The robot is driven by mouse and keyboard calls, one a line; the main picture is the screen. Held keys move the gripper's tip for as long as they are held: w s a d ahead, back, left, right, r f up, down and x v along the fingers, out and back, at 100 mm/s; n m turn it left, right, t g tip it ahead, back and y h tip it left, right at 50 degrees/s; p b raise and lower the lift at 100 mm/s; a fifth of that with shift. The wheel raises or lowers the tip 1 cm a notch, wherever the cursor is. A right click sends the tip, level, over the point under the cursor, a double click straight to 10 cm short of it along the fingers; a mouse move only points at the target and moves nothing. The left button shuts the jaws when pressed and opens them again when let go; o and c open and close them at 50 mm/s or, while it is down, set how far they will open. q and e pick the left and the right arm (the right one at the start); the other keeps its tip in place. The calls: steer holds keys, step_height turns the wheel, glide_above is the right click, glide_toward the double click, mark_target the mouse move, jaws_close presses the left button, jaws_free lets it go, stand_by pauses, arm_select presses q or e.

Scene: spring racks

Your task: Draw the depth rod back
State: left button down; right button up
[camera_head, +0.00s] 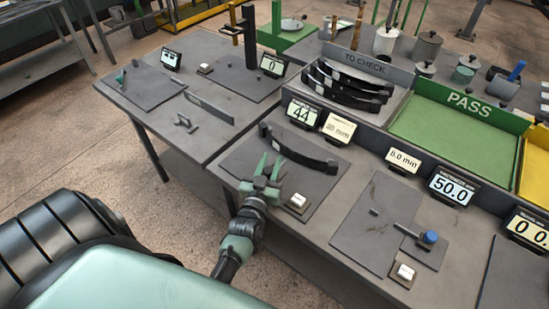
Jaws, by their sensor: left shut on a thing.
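My left gripper (266,172), green, reaches over the front edge of the bench and is shut at the left side of a dark grey mat (315,188). The thing between its fingers, which I take to be the depth rod, is almost wholly hidden by them. A black curved spring leaf (304,157) lies on the same mat, just behind and to the right of the fingers. A display reading 44 (303,113) stands behind the mat. My right gripper is not in view.
A white button block (298,202) sits right of the gripper. Further right is a gauge with a blue knob (430,237) and a display reading 50.0 (453,187). Several black leaves (345,88) lie in the TO CHECK tray. The green PASS tray (440,130) looks empty.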

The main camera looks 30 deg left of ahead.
mark_target(264, 173)
arm_select(q)
steer(key=shift+s, duration=1.25)
steer(key=shift+w+f, duration=0.1)
steer(key=shift+f, duration=0.1)
steer(key=c, duration=1.1)
jaws_free()
steer(key=shift+c, duration=0.2)
steer(key=shift+s+a+r, duration=0.1)
steer(key=shift+s+r, duration=0.05)
steer(key=shift+s, duration=0.05)
steer(key=shift+s, duration=0.15)
steer(key=b+v, duration=0.1)
steer(key=v, duration=0.6)
steer(key=shift+s, duration=0.2)
